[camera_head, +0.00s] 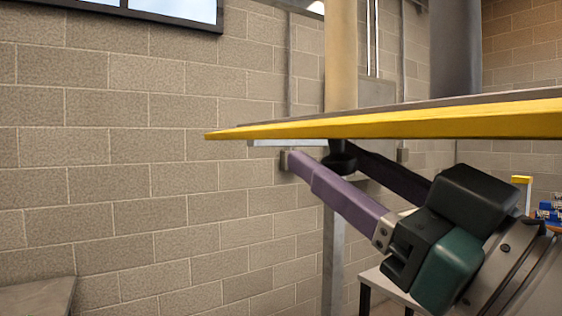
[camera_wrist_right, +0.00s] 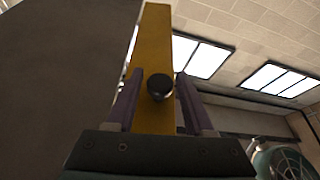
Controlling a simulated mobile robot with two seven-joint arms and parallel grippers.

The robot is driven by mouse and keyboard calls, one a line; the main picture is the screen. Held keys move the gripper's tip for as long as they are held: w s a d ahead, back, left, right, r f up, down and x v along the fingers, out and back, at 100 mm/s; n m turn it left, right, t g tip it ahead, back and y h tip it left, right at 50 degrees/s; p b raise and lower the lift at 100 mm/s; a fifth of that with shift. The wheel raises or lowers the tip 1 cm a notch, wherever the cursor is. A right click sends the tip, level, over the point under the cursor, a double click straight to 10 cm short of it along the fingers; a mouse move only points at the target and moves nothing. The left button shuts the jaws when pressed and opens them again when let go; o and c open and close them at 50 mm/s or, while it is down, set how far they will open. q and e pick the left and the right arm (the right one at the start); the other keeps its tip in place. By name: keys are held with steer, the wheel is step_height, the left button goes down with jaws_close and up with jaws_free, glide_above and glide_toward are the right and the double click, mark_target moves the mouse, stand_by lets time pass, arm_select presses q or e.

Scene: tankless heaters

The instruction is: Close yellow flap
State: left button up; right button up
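The yellow flap (camera_head: 400,126) shows almost edge-on in the head view, as a long, nearly level panel with a yellow edge and a grey upper side. A black knob (camera_head: 341,160) hangs from its underside. My right gripper (camera_head: 323,160) is below the flap, its two purple fingers apart on either side of the knob. In the right wrist view, the yellow strip (camera_wrist_right: 153,45) runs upward and the black knob (camera_wrist_right: 160,87) sits between the open fingers (camera_wrist_right: 161,76). Contact with the knob cannot be made out. My left gripper is not in view.
A block wall (camera_head: 130,180) fills the background. A tan vertical pipe (camera_head: 341,55) and a dark one (camera_head: 455,50) stand behind the flap. A pale table (camera_head: 393,287) is low behind my right gripper. Blue items (camera_head: 548,212) sit at the right edge.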

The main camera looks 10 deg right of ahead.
jaws_close()
stand_by(1.1)
